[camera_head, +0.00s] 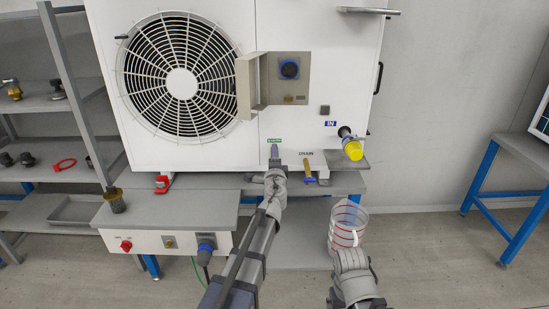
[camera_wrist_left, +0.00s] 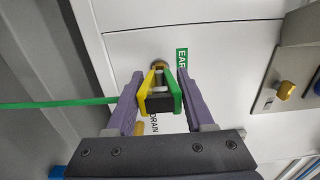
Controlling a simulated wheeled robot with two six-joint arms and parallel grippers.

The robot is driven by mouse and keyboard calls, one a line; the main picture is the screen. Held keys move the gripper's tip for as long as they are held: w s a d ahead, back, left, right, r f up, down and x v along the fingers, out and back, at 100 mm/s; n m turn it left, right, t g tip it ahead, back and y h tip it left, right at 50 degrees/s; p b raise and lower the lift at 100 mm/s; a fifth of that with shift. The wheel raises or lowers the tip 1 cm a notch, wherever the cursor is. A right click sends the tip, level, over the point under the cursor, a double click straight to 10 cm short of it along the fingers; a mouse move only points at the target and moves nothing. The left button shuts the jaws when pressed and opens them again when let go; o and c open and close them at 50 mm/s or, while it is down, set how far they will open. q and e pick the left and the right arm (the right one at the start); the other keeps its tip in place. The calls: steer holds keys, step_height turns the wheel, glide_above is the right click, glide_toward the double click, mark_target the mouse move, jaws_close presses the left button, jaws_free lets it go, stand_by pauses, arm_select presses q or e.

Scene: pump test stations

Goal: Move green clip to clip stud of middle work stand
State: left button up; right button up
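The green clip (camera_wrist_left: 174,92), with one green and one yellow side, sits at a brass stud (camera_wrist_left: 159,65) beside the green earth label on the white cabinet. In the left wrist view its jaws point at the stud; I cannot tell whether they grip it. The purple fingers of my left gripper (camera_wrist_left: 160,98) press on both sides of the clip. In the head view my left gripper (camera_head: 274,160) reaches the cabinet front (camera_head: 225,151) below the small green label, and hides the clip. My right wrist is at the bottom, by a clear jug; its fingers are hidden.
A green cable (camera_wrist_left: 60,104) runs left from the clip. The clear jug (camera_head: 347,222) with red bands is right of my left arm. A yellow cap (camera_head: 353,150) marks the inlet. A drain tap (camera_head: 309,172) is close right of my left gripper. An open box cover (camera_head: 247,87) juts out above.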

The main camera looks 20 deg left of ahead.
arm_select(q)
jaws_close()
steer(key=shift+s, duration=0.2)
stand_by(0.5)
steer(key=shift+v, duration=2.8)
